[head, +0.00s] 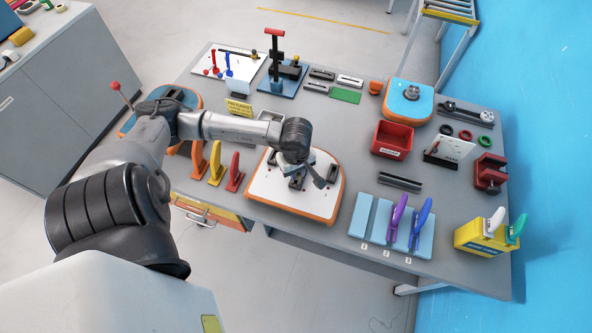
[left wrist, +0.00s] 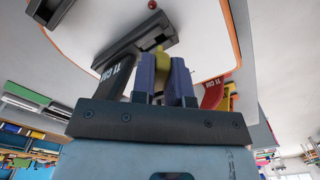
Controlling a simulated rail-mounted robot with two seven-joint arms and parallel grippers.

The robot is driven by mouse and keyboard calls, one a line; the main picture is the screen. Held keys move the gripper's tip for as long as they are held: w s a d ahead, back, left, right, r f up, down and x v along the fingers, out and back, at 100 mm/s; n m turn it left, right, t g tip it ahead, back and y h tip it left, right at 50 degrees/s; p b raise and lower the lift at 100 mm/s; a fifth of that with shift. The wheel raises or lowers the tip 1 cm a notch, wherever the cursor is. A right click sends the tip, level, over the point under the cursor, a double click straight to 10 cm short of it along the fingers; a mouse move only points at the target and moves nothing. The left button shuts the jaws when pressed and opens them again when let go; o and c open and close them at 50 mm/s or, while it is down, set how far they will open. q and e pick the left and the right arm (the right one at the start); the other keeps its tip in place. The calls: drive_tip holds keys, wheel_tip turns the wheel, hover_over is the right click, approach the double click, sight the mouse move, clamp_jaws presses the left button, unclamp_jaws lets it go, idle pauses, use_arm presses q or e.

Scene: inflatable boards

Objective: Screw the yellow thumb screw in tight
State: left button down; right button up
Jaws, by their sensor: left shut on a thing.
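My left gripper (head: 299,182) is over the white inflatable board with an orange rim (head: 325,207), at the table's front middle. In the left wrist view its two blue-grey fingers (left wrist: 163,72) are shut on the yellow thumb screw (left wrist: 160,62), whose yellow top shows between the fingertips. A dark bracket (left wrist: 137,38) on the white board lies just beyond the fingers. The screw is hidden behind the gripper in the head view, and its threaded end does not show. I cannot tell how deep it sits. My right gripper is not in view.
Orange, yellow and red fins (head: 215,162) stand left of the board. A fin rack (head: 365,217) with purple and blue fins and a yellow box (head: 483,238) are to the right. A red bin (head: 392,140) and a tall red-handled tool (head: 275,60) stand farther back.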

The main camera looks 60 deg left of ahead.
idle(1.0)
use_arm(q)
drive_tip(key=shift+f+b, duration=0.4)
drive_tip(key=shift+b, duration=0.3)
drive_tip(key=shift+f+b, duration=1.2)
drive_tip(key=shift+b, duration=0.1)
drive_tip(key=c, duration=1.1)
unclamp_jaws()
drive_tip(key=shift+o, duration=0.2)
drive_tip(key=shift+r, duration=0.1)
wheel_tip(320, 180, up, 14)
